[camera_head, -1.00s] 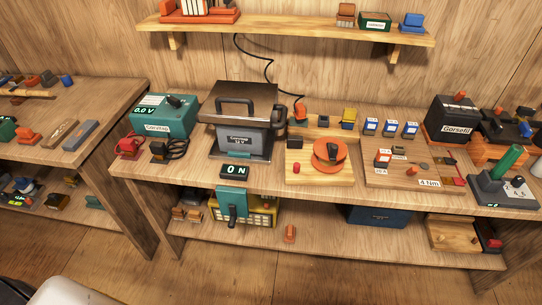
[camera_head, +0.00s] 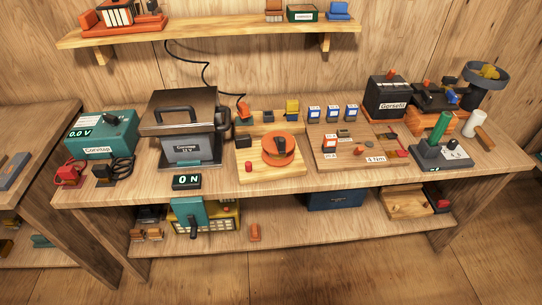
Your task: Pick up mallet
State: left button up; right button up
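A mallet-like tool with a white cylindrical head (camera_head: 475,123) and a short wooden handle (camera_head: 485,138) is at the right end of the workbench (camera_head: 230,184). The handle points toward the front right, near the bench's right edge. It appears to rest on the bench top, just right of a grey device with a green upright grip (camera_head: 440,127). Neither of my grippers is in view.
A dark round bowl on a stand (camera_head: 486,77) is behind the mallet. A black battery-like box (camera_head: 388,97) and orange-based tools stand to its left. A wall shelf (camera_head: 200,33) hangs above. Wooden floor (camera_head: 490,240) is clear at the front right.

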aim_at(473, 126)
jog(key=z, duration=1.4)
jog(key=i+l+u, duration=0.2)
jog(key=i+l, duration=0.15)
jog(key=l, duration=0.15)
jog(key=i+l+u, duration=0.15)
jog(key=i+l, duration=0.2)
jog(key=l, duration=0.15)
